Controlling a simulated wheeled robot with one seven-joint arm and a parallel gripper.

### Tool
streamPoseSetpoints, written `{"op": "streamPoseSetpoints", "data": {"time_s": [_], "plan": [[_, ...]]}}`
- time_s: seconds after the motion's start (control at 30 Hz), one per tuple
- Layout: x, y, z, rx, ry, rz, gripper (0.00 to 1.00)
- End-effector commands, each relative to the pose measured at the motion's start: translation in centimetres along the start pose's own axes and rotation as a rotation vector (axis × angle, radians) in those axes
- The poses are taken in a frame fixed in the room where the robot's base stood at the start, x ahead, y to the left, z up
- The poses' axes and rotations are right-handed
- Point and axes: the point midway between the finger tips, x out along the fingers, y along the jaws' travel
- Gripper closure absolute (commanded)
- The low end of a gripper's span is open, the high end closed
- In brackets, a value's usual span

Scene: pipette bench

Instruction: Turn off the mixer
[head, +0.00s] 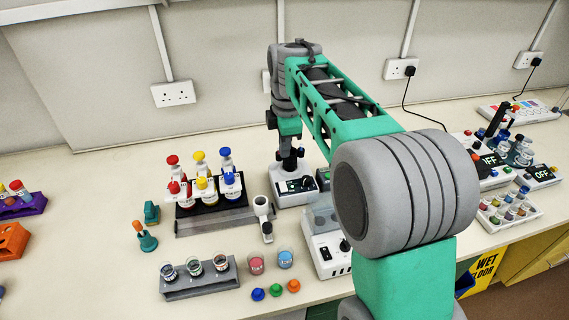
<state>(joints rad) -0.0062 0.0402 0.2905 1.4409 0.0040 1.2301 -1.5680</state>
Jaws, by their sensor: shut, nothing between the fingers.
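My gripper (290,165) points down at the back of the bench, just above a small white device (297,196) with a dark control panel and a small light knob. This device may be the mixer; no label can be read at this size. The gripper's fingers look shut and empty. They overlap the device's back part in the picture, so I cannot tell whether they touch it. A second white device (325,258) with a black knob stands nearer, partly hidden by my arm. Its display is not readable.
A rack of capped bottles (203,211) stands left of the gripper. Devices reading OFF (542,174) stand at right.

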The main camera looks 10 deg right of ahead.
Motion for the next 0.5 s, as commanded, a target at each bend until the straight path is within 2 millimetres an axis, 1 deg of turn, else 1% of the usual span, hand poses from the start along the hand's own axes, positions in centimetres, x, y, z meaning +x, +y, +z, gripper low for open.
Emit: {"op": "streamPoseSetpoints", "data": {"time_s": [0.13,0.37,0.43,0.5], "plan": [[-0.7,0.0,0.0,0.0,0.0,0.0,1.0],[-0.7,0.0,0.0,-0.001,0.0,0.0,1.0],[-0.3,-0.1,0.0,0.0,0.0,0.0,1.0],[0.7,-0.2,0.0,0.001,0.0,0.002,1.0]]}}
